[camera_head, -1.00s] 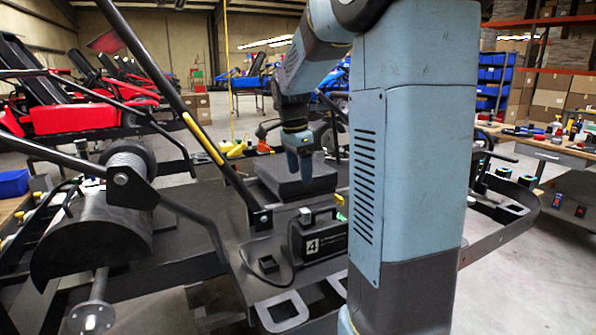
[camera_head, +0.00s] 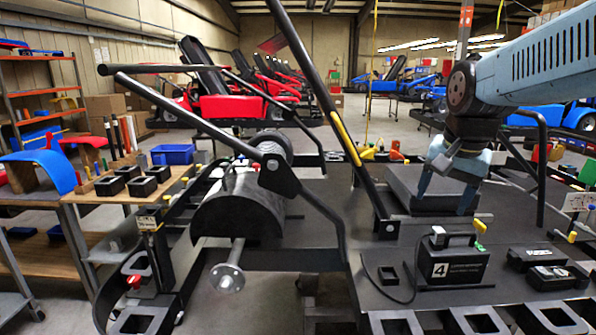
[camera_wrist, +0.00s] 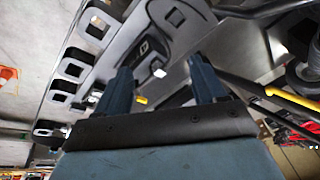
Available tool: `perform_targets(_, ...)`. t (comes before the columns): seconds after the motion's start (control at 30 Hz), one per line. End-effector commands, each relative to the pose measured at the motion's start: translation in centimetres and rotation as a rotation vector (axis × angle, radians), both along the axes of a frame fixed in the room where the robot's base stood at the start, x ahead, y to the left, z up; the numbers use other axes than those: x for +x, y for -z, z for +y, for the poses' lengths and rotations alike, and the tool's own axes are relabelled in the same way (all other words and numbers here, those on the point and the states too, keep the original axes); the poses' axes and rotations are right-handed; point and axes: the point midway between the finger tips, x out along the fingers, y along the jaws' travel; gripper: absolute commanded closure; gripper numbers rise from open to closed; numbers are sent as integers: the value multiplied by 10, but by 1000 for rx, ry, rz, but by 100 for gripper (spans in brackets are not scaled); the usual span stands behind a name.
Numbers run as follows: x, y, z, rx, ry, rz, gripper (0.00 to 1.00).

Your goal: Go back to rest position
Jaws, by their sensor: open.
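My gripper (camera_head: 446,190) hangs at the right of the head view, fingers pointing down and spread apart, with nothing between them. It is above the black kart deck, in front of a raised black block (camera_head: 408,186). In the wrist view my gripper (camera_wrist: 158,75) shows two blue fingers wide apart. A black box marked 4 (camera_head: 452,262) stands on the deck below and nearer than the gripper. That box also shows in the wrist view (camera_wrist: 148,48), beyond the fingers. The rest position itself is not marked in the views.
A slanted black bar with a yellow strip (camera_head: 345,138) rises left of my gripper. A black drum (camera_head: 238,212) sits at the left of the kart. A bench with black trays (camera_head: 180,172) stands farther left. Black boxes (camera_head: 545,266) lie at the right.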

Motion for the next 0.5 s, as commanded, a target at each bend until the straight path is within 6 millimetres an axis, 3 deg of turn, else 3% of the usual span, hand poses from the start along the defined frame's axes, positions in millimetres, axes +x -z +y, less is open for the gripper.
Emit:
perform_targets(0.2, -50, 4, 22, -91, -298, -92, 30)
perform_targets(0.5, -90, 16, 39, -208, -564, -170, 30)
